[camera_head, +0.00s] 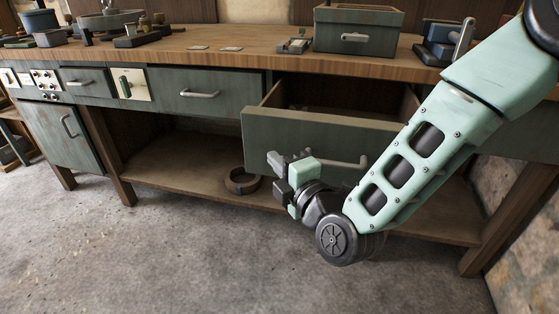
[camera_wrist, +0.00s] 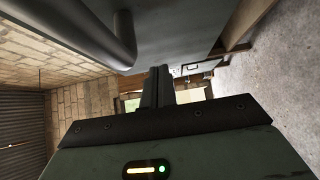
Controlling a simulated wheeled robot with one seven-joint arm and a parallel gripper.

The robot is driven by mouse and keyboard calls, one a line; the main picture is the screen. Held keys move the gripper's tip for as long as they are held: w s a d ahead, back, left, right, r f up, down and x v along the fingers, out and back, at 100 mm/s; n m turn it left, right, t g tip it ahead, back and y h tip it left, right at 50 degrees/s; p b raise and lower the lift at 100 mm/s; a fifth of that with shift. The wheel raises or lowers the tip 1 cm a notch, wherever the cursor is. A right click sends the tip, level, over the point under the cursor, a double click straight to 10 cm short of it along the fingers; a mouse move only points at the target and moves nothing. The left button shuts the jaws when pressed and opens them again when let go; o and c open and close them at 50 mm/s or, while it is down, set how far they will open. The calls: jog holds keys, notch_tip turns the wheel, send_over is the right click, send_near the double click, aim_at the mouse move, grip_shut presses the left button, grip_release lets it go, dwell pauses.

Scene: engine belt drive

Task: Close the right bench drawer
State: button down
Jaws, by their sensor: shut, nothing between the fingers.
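The right bench drawer (camera_head: 300,131) is pulled out from the bench, its open top and wooden side showing in the head view. Its grey bar handle (camera_head: 345,163) is on the green front, partly behind my gripper. My gripper (camera_head: 276,160) is in front of the lower part of the drawer front, left of the handle's middle. In the wrist view, my shut, empty fingers (camera_wrist: 158,84) are beside the green drawer front (camera_wrist: 185,35), and the handle (camera_wrist: 124,42) shows large at upper left. I cannot tell whether the fingers touch the front.
The left drawer (camera_head: 235,83) is closed. A green bin (camera_head: 355,43) and a vise-like blue tool (camera_head: 436,48) stand on the benchtop. A dark ring (camera_head: 241,182) lies on the lower shelf. The concrete floor (camera_head: 190,245) in front is clear.

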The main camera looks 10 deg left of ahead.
jog(key=shift+w, duration=0.7)
